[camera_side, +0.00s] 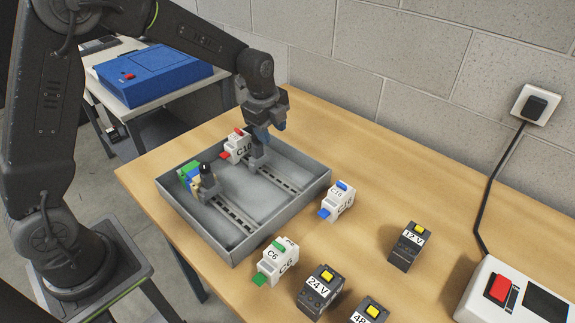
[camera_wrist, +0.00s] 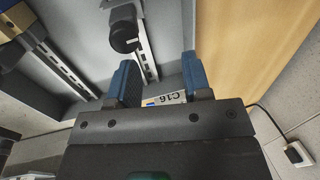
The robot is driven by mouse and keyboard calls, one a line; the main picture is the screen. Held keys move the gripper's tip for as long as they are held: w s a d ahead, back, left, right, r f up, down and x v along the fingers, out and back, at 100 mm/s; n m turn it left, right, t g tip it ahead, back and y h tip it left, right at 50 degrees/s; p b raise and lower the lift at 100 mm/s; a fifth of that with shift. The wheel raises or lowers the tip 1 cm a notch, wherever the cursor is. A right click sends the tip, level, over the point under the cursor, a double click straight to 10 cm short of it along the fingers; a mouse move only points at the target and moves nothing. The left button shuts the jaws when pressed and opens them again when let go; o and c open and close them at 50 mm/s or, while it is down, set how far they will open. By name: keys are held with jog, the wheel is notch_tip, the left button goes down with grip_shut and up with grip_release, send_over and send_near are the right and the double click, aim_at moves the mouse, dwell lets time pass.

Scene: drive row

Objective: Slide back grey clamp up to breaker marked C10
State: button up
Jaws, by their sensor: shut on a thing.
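The back grey clamp (camera_side: 257,157) sits on the back rail in the tray, just right of a white breaker with red parts (camera_side: 237,147). That breaker's marking is only partly readable, starting "C1". I cannot tell whether clamp and breaker touch.
The grey tray (camera_side: 238,250) also holds a front rail (camera_side: 235,215) with coloured terminals (camera_side: 188,176) and a black-knobbed clamp (camera_side: 207,183). The back rail's right part is clear.

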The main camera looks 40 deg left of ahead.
aim_at(263, 152)
jog(key=shift+o, duration=0.2)
jog(key=s+f, duration=0.1)
jog(key=f, duration=0.2)
jog(key=a+f+g, duration=0.1)
jog(key=f, duration=0.3)
jog(key=s+a+f+g, duration=0.1)
jog(key=f, duration=0.3)
jog(key=shift+s+f, duration=0.2)
jog(key=shift+s, duration=0.1)
jog(key=shift+w+f, duration=0.15)
jog(key=shift+w, duration=0.05)
grip_shut()
jog(key=shift+s, duration=0.1)
jog(key=shift+d, duration=0.65)
jog(key=shift+r, duration=2.75)
jog(key=shift+w+a+r, duration=0.1)
jog(key=shift+r, duration=1.15)
jog(key=shift+w+r, duration=0.1)
jog(key=shift+r, duration=1.15)
jog(key=shift+r, duration=0.1)
